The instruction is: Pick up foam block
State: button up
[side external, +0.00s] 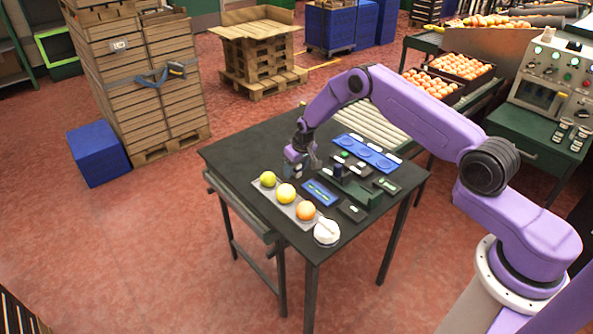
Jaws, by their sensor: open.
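A grey tray (266,192) bears two yellow fruits and an orange one. Around it are a white round item (327,233), a small blue tray (320,193), a green fixture (362,197) and a long blue tray (365,152). The table's (240,150) back left is bare.

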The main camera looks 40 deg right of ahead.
grip_shut()
dwell(0.3)
jog(key=shift+r, duration=0.5)
notch_tip(320, 180, up, 2)
jog(key=shift+r, duration=0.15)
jog(key=s+r, duration=0.9)
jog(key=s, duration=0.5)
jog(key=shift+a+r, duration=0.35)
jog(key=shift+a, duration=0.05)
